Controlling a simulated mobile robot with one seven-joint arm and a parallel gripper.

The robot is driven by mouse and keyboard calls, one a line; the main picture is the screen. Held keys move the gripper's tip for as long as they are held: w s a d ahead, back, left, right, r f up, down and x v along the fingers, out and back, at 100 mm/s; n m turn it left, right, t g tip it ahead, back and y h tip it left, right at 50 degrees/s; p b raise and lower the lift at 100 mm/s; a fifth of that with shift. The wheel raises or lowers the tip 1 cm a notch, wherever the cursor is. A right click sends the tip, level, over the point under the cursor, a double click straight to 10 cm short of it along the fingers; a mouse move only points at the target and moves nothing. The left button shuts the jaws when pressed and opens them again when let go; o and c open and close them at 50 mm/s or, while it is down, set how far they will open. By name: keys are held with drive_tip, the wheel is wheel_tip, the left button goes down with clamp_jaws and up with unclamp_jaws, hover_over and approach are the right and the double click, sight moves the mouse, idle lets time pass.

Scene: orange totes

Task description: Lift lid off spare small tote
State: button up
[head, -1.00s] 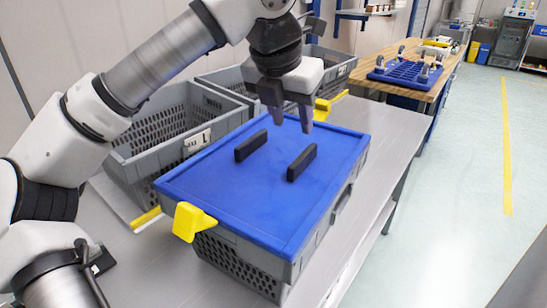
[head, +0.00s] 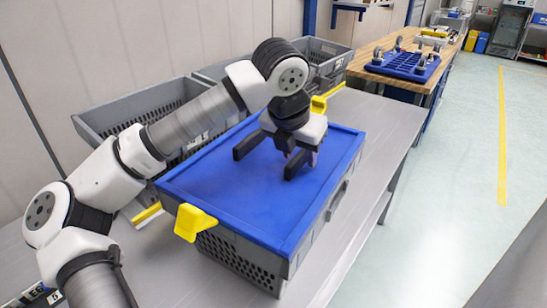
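The grey tote (head: 240,262) stands on the metal table with its blue lid (head: 225,205) seated on top. Contact with the handle cannot be made out.
Yellow brackets stand at the tote's near-left corner (head: 192,222) and far corner (head: 322,101). Open grey crates (head: 120,105) line the wall behind. The metal table (head: 385,130) is bare to the right.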

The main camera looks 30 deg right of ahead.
drive_tip(key=shift+c, duration=0.4)
clamp_jaws()
drive_tip(key=shift+r, duration=0.15)
